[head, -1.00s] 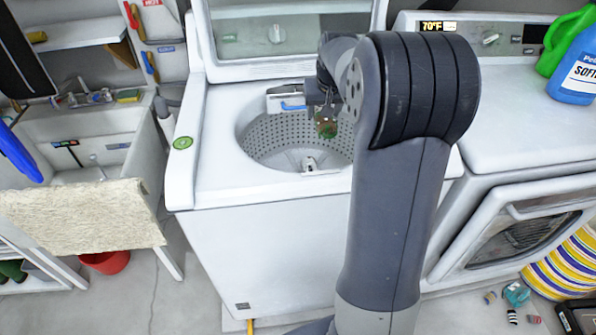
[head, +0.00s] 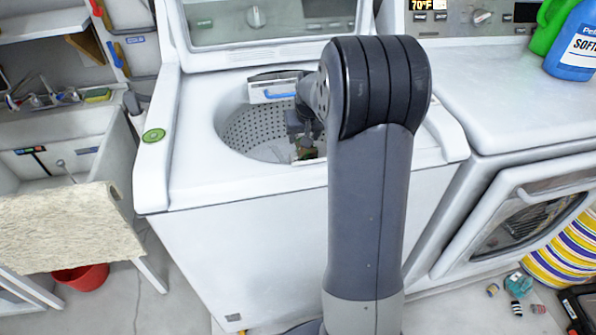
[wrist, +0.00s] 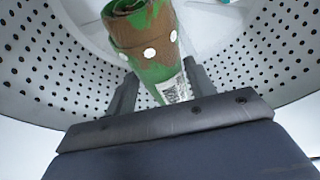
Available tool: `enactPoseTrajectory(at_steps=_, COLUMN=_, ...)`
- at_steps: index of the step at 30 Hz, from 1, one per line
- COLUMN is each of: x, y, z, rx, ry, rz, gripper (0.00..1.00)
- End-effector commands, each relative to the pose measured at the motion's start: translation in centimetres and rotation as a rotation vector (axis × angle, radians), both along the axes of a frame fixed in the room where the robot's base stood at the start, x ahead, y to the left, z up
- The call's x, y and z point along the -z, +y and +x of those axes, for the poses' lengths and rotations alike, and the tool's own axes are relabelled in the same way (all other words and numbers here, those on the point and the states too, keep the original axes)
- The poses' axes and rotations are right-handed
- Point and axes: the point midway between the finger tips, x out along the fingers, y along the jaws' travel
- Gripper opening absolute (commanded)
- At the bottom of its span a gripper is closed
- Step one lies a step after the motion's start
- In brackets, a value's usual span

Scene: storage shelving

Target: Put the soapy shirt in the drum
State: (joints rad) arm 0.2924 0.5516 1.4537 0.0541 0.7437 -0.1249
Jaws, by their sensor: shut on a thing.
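The soapy shirt (wrist: 145,35) is a rolled green and brown cloth with white spots and a printed white tag. My gripper (wrist: 160,85) is shut on it near the tag end, one finger on each side. The perforated drum wall (wrist: 50,75) surrounds the shirt in the wrist view. I cannot tell whether the shirt touches the drum floor.
The washer lid (head: 260,22) stands open behind the drum. A dryer (head: 500,110) is at right, with a blue bottle (head: 575,65) on top. At left are a sink (head: 50,150) and a beige cloth (head: 70,228) over its front. A red bucket (head: 80,277) is below.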

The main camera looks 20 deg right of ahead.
Motion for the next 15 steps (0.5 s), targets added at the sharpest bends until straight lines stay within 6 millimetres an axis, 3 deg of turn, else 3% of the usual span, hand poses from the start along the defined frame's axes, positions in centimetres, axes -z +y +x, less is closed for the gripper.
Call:
enactPoseTrajectory(at_steps=3, x=2.6, y=0.0, z=-0.1, rx=0.000, ry=0.004, rz=0.001, gripper=0.21)
enactPoseTrajectory(at_steps=11, x=4.8, y=0.0, z=0.0, rx=0.000, ry=0.002, rz=0.000, gripper=0.21)
enactPoseTrajectory(at_steps=15, x=6.9, y=0.0, z=0.0, rx=0.000, ry=0.004, rz=0.001, gripper=0.21)
